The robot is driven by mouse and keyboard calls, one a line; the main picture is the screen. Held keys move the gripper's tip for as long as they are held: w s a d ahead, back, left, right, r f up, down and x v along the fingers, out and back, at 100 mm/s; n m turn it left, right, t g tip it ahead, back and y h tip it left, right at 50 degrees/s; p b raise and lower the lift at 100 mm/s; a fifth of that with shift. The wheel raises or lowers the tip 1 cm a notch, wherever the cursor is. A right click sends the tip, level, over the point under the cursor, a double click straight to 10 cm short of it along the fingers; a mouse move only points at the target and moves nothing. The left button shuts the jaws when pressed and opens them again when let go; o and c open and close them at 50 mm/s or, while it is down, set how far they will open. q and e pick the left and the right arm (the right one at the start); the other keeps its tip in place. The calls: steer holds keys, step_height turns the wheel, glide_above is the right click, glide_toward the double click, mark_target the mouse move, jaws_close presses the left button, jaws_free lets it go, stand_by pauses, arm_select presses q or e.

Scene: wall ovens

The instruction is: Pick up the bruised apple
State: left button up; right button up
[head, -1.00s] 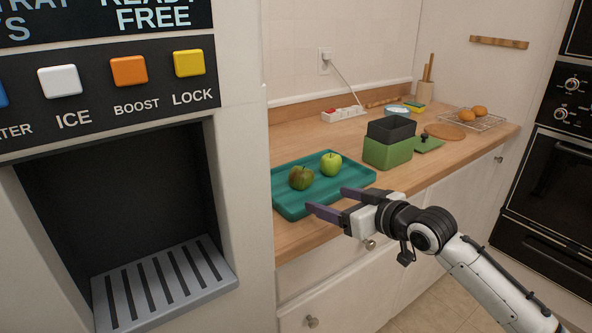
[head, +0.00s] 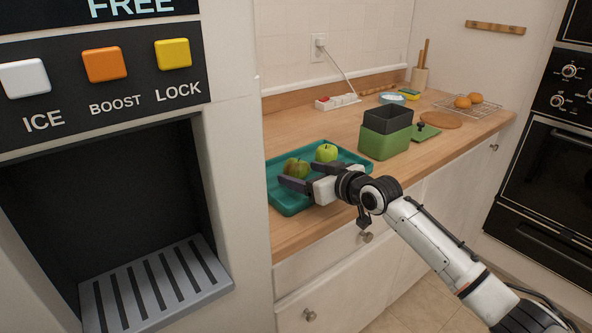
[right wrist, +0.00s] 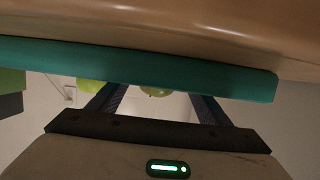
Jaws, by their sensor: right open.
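The bruised apple (head: 295,166), green with brown-red patches, sits on the teal tray (head: 290,205). A plain green apple (head: 327,152) sits behind it to the right on the same tray. My right gripper (head: 296,177) is open at the tray's near side, its fingers pointing toward the bruised apple and covering its lower part. In the right wrist view a yellow-green rounded thing, seemingly the bruised apple (right wrist: 155,92), shows between the open fingers beyond the tray's edge (right wrist: 150,68). I cannot tell whether the fingers touch it. My left gripper is not in view.
A green box with a dark top (head: 386,133) stands right of the tray. Behind are a white power strip (head: 338,102), a wire rack (head: 473,106) with brown round items and a wooden board (head: 436,119). A dispenser panel (head: 100,75) rises at left.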

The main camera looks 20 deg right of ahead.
steer(key=shift+x, duration=0.8)
steer(key=shift+r, duration=0.15)
steer(key=c, duration=1.2)
